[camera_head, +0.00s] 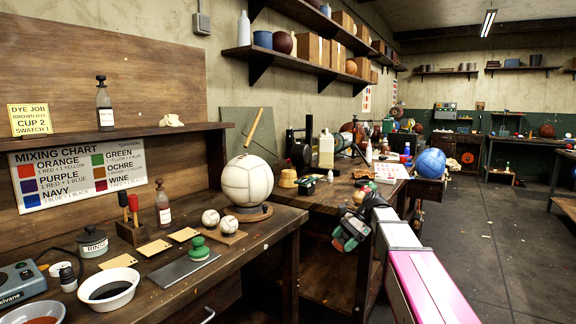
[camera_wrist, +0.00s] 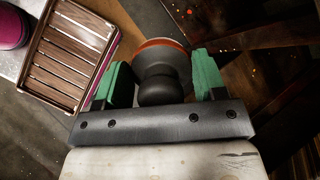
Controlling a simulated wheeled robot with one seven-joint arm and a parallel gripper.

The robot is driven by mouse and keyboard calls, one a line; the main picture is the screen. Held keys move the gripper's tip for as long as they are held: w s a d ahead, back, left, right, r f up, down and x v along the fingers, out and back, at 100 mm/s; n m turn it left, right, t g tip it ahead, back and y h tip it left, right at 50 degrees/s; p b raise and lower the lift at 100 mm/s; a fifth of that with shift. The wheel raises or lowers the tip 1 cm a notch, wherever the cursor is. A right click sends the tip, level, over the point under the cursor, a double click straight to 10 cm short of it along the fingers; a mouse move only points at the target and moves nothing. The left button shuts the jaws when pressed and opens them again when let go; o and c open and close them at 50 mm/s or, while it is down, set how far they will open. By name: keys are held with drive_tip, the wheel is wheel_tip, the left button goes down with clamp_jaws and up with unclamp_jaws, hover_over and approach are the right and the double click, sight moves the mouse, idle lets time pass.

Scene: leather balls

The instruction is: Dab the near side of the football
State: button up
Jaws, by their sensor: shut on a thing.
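The football (camera_head: 247,184) is a pale, panelled ball on a dark round stand (camera_head: 247,213) at the right end of the workbench. My gripper (camera_head: 350,230) is beyond the bench's edge, right of the football and apart from it. In the wrist view, my gripper's green fingers (camera_wrist: 162,85) are shut on a dabber (camera_wrist: 160,90) with a dark round knob and a wider, orange-rimmed head. The underside of its head is hidden. A second dabber, green (camera_head: 199,250), stands on a dark slab on the bench.
Two small white balls (camera_head: 211,218) lie left of the stand. A white bowl of dark dye (camera_head: 108,289) is at the front left. A second bench (camera_head: 318,207) with bottles and a blue ball (camera_head: 430,162) lies beyond. The floor at right is open.

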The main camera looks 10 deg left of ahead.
drive_tip(key=w+a+r+m+t+y, duration=0.2)
drive_tip(key=a+r+m, duration=0.1)
drive_tip(key=a+r, duration=0.3)
drive_tip(key=w+a+r+m+t+y, duration=0.2)
drive_tip(key=w+a+r+m, duration=0.1)
drive_tip(key=a+r, duration=0.35)
drive_tip(key=m+t+y, duration=0.2)
drive_tip(key=m+t, duration=0.1)
drive_tip(key=t, duration=0.1)
approach(265, 171)
drive_tip(key=shift+x, duration=2.8)
drive_tip(key=shift+a+f, duration=0.15)
drive_tip(key=shift+a, duration=0.15)
drive_tip(key=shift+d, duration=0.15)
idle(2.2)
